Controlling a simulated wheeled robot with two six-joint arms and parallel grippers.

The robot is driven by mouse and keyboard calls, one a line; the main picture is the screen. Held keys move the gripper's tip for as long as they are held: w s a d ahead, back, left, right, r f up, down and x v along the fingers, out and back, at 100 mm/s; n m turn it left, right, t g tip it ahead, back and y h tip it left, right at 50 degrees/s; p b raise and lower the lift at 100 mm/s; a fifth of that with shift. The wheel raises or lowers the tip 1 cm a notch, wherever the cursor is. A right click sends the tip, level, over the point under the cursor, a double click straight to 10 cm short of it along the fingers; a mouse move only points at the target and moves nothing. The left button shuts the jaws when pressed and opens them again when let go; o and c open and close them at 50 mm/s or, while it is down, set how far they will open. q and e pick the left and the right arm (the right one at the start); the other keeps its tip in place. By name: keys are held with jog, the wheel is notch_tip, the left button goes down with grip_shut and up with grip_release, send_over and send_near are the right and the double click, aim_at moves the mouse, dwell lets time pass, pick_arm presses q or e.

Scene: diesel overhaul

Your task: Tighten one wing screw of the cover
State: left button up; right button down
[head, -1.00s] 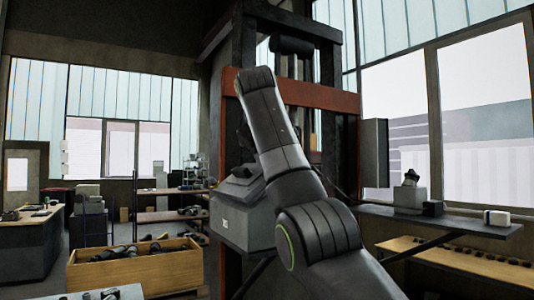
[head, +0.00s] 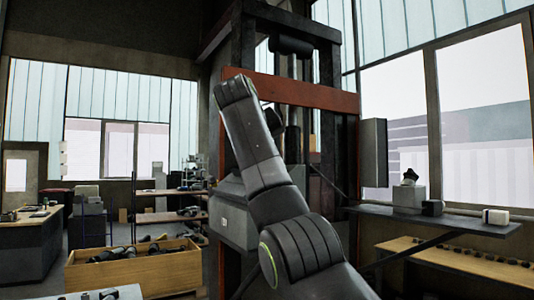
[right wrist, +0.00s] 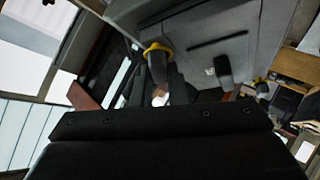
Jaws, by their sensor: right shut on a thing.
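In the right wrist view my right gripper (right wrist: 160,66) has its dark fingers close together against a grey housing face. It is shut on a yellow-ended wing screw (right wrist: 156,47), most of which the fingers hide. The right fingertips are hidden there. My left gripper is in neither view.
A red-brown beam (head: 305,92) and dark posts frame the housing. A wall shelf (head: 445,220) with small parts is at right. A wooden crate (head: 135,269) of parts stands at lower left, with a workbench (head: 32,245) beyond it.

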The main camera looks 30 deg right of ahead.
jog(key=shift+r, duration=0.1)
jog(key=shift+m+h, duration=0.4)
jog(key=shift+m, duration=0.3)
jog(key=m+g+h+p, duration=0.1)
jog(key=m+p, duration=0.1)
jog(key=shift+r+m+h, duration=0.1)
jog(key=shift+m+h, duration=0.2)
jog(key=shift+m, duration=0.4)
jog(key=shift+d+f+g+h, duration=0.1)
jog(key=shift+f+g+h, duration=0.1)
jog(key=shift+g+h, duration=0.1)
